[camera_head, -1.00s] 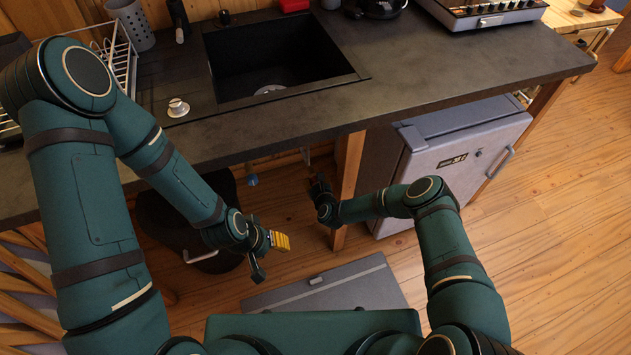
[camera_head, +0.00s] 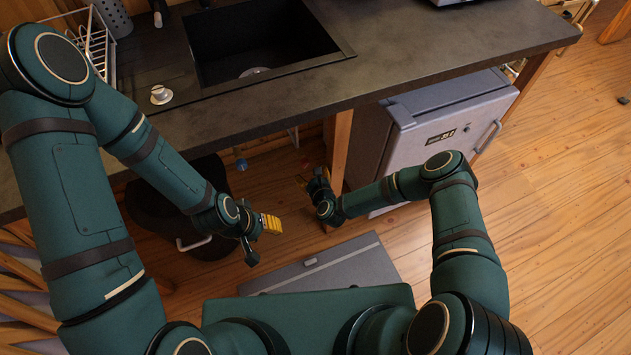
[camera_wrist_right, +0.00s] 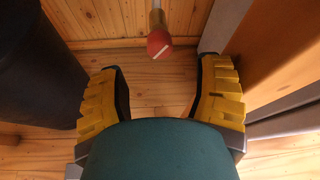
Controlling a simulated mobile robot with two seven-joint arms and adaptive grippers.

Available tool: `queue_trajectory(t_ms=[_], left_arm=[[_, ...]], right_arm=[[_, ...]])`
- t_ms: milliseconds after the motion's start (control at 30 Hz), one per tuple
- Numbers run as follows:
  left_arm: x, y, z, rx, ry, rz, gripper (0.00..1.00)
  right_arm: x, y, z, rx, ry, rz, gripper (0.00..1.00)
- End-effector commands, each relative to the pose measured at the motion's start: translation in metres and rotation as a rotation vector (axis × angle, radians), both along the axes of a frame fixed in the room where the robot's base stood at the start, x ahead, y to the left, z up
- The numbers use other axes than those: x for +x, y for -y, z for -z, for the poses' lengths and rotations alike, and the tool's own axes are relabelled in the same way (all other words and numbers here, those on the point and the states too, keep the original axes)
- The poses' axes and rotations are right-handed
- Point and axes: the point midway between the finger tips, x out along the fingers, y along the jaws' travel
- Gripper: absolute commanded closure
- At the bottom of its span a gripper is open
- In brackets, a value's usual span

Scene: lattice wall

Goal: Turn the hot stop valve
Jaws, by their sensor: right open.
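The hot stop valve is a small red round knob with a pale line on its face, on a pipe at the wooden wall under the counter. It shows in the right wrist view (camera_wrist_right: 159,44), ahead of and between my right gripper's fingers, not touching them. In the head view it is a small red spot (camera_head: 305,163). My right gripper (camera_head: 308,182) is under the counter edge, open and empty; its yellow-padded fingers show wide apart in the wrist view (camera_wrist_right: 160,85). My left gripper (camera_head: 261,238) hangs open and empty in front of the counter.
A blue knob (camera_head: 240,164) is left of the red one. A wooden counter leg (camera_head: 340,150) and a small fridge (camera_head: 440,135) stand close on the right. A black bin (camera_head: 175,215) is on the left. A grey flat case (camera_head: 350,264) lies on the floor.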

Motion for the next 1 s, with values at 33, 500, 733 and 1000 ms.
queue_trajectory(t_ms=[33,500,733,1000], left_arm=[[0.0,0.0,0.0,0.0,0.0,0.0,0.53],[0.0,0.0,0.0,0.0,0.0,0.0,0.53],[0.0,0.0,0.0,0.0,0.0,0.0,0.53],[0.0,0.0,0.0,0.0,0.0,0.0,0.53]], right_arm=[[-0.008,0.003,-0.003,0.002,-0.002,0.001,0.35],[-0.039,0.011,-0.017,0.0,0.001,0.002,0.35],[-0.039,0.01,-0.017,-0.003,0.001,0.001,0.35],[-0.04,0.01,0.008,-0.336,0.071,-0.12,0.35]])
